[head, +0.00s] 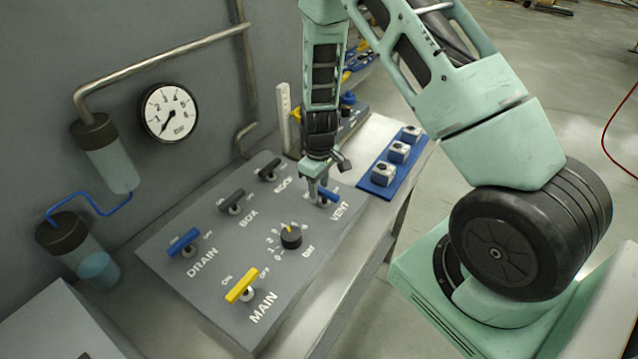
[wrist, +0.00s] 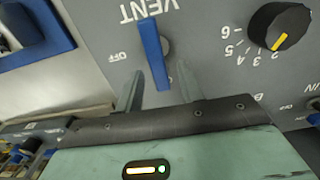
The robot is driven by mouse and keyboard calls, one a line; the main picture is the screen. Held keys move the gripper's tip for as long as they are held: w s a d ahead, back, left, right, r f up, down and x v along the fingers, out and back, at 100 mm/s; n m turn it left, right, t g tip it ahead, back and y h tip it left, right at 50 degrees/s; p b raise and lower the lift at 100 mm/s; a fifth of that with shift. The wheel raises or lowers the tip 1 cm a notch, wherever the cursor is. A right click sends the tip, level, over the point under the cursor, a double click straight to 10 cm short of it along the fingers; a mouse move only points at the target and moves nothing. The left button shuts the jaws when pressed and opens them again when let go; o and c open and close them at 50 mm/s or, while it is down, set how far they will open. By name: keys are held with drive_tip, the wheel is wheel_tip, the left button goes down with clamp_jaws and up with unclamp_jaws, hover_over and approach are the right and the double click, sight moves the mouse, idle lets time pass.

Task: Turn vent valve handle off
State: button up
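The vent valve handle (head: 329,196) is a blue bar on the right side of the grey panel (head: 205,262), beside the VENT lettering. In the wrist view the blue handle (wrist: 153,52) runs nearly upright in the picture, and the OFF mark lies to its left. My gripper (head: 318,190) points down at this handle. In the wrist view my gripper (wrist: 159,88) is open, with one finger on each side of the handle's lower end. Gaps show between the handle and both fingers. The ON mark is hidden.
A black dial knob (head: 291,237) sits near the vent handle. The yellow MAIN handle (head: 241,287), blue DRAIN handle (head: 184,241) and black BOX handle (head: 231,201) share the panel. A blue tray (head: 379,190) with grey blocks lies to the right.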

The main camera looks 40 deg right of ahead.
clamp_jaws()
drive_tip(key=shift+m, duration=0.3)
drive_tip(key=m+b, duration=0.2)
drive_tip(key=m, duration=0.1)
drive_tip(key=shift+d+m, duration=0.3)
drive_tip(key=shift+d, duration=0.05)
drive_tip(key=m, duration=0.2)
drive_tip(key=m+b, duration=0.1)
drive_tip(key=m, duration=0.1)
drive_tip(key=shift+d, duration=0.35)
drive_tip(key=m, duration=0.5)
drive_tip(key=shift+s+d+b, duration=0.2)
drive_tip(key=shift+d+b, duration=0.1)
drive_tip(key=shift+b, duration=0.05)
drive_tip(key=m, duration=0.4)
drive_tip(key=shift+s+d+m, duration=0.2)
drive_tip(key=shift+s+m, duration=0.1)
